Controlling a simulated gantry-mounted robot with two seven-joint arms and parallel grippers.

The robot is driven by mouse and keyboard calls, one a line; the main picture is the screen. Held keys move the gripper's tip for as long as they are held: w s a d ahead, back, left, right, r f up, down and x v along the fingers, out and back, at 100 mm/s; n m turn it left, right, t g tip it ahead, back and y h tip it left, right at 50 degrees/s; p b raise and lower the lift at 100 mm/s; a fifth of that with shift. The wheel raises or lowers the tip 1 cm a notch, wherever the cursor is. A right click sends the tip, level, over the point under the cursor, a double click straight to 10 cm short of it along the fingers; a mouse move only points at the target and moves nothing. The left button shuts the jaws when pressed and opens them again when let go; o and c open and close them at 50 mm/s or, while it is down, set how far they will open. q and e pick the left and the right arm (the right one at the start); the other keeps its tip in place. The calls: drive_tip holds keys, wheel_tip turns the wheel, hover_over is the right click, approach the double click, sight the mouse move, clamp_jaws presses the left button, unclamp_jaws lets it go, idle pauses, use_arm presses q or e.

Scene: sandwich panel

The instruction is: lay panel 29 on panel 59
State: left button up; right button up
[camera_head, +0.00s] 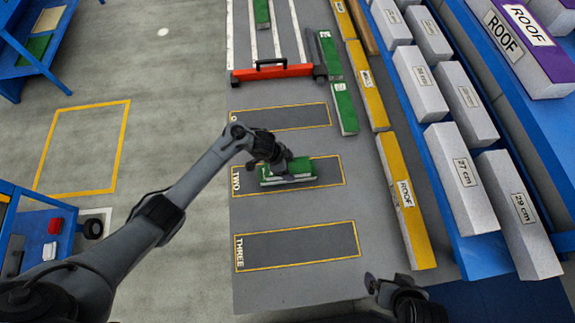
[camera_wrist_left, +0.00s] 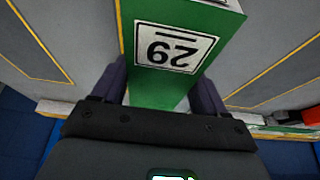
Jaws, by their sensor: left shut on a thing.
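Panel 29 (camera_wrist_left: 172,50) is green, with a white label reading 29 upside down in the left wrist view. My left gripper (camera_head: 278,167) is shut on it, one finger on each side. In the head view panel 29 (camera_head: 300,166) is over the grey strip marked TWO, lying roughly along it. A pale layer shows along its lower edge; I cannot tell whether another panel is under it or whether they touch. No label reading 59 can be made out. My right gripper (camera_head: 385,285) is at the lower right, apart from the panels; its jaw state is unclear.
Strips ONE (camera_head: 285,117) and THREE (camera_head: 298,247) look bare. Other green panels (camera_head: 345,108) lie to the upper right. A red bar (camera_head: 272,73) lies beyond strip ONE. Yellow ROOF beams (camera_head: 405,205) and white blocks (camera_head: 463,178) line the right side.

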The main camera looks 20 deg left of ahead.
use_arm(q)
drive_tip(key=shift+f, duration=0.3)
drive_tip(key=o, duration=1.1)
drive_tip(key=shift+r, duration=0.1)
drive_tip(key=p+v, duration=0.3)
drive_tip(key=v, duration=0.7)
drive_tip(key=shift+a+r, duration=0.1)
drive_tip(key=shift+r, duration=0.2)
drive_tip(key=d, duration=0.1)
drive_tip(key=s+d+t, duration=0.1)
drive_tip(key=s+d+n, duration=0.1)
drive_tip(key=shift+f+t+y, duration=0.3)
drive_tip(key=shift+f+t, duration=0.05)
drive_tip(key=shift+t, duration=0.05)
drive_tip(key=s+a+r+n+y, duration=0.1)
drive_tip(key=s+a+r+n, duration=0.15)
drive_tip(key=s, duration=0.45)
drive_tip(key=s+a+r+n+y, duration=0.1)
drive_tip(key=s+r+n, duration=0.3)
drive_tip(key=s, duration=0.4)
drive_tip(key=s+a+r+n+y, duration=0.1)
drive_tip(key=s+a+r+n, duration=0.15)
drive_tip(key=s, duration=0.45)
wheel_tip(320, 180, up, 16)
drive_tip(key=p, duration=1.5)
drive_tip(key=shift+d+f+p, duration=0.2)
drive_tip(key=shift+p, duration=0.1)
